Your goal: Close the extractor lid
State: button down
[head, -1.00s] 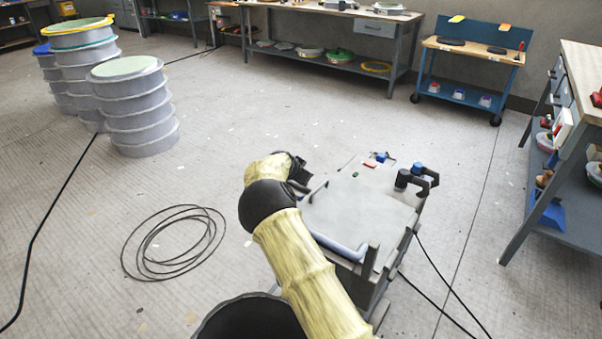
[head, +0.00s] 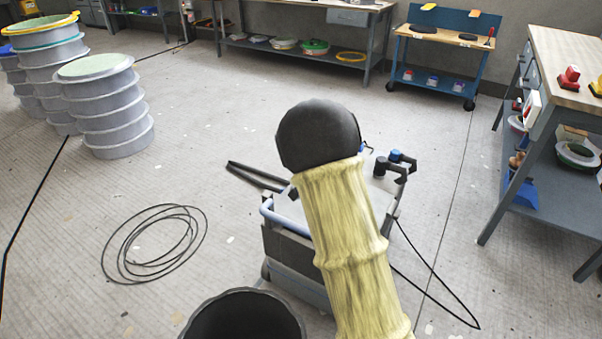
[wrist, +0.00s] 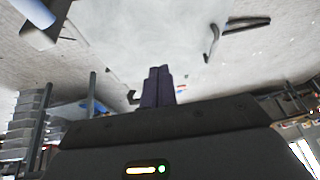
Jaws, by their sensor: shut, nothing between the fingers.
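The extractor (head: 292,258) is a grey box-shaped unit standing on the floor in the middle of the head view. A blue-grey bar handle (head: 285,220) runs along its near left edge. Its pale grey top (head: 380,188) shows to the right of my arm; my arm hides most of the lid, so I cannot tell its angle. In the wrist view, my gripper (wrist: 158,84) has its dark fingers together, in front of a large pale surface that I cannot identify for sure. In the head view, my arm hides the fingers.
Dark bars (head: 257,177) stick out left of the extractor. A black bin (head: 243,318) stands in front. A coiled cable (head: 153,243) lies on the floor at left, beside ringed grey moulds (head: 108,110). A workbench (head: 570,70) stands at right. Open floor lies behind the extractor.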

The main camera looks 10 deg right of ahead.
jog(key=s+a+r+n+g+y, duration=0.1)
jog(key=s+n, duration=0.2)
jog(key=s, duration=1.1)
jog(key=s+a+r+n+g+y, duration=0.1)
jog(key=s+n, duration=0.3)
jog(key=s, duration=1.1)
jog(key=shift+s+a+r, duration=0.15)
jog(key=shift+a+r, duration=0.15)
jog(key=shift+r, duration=0.45)
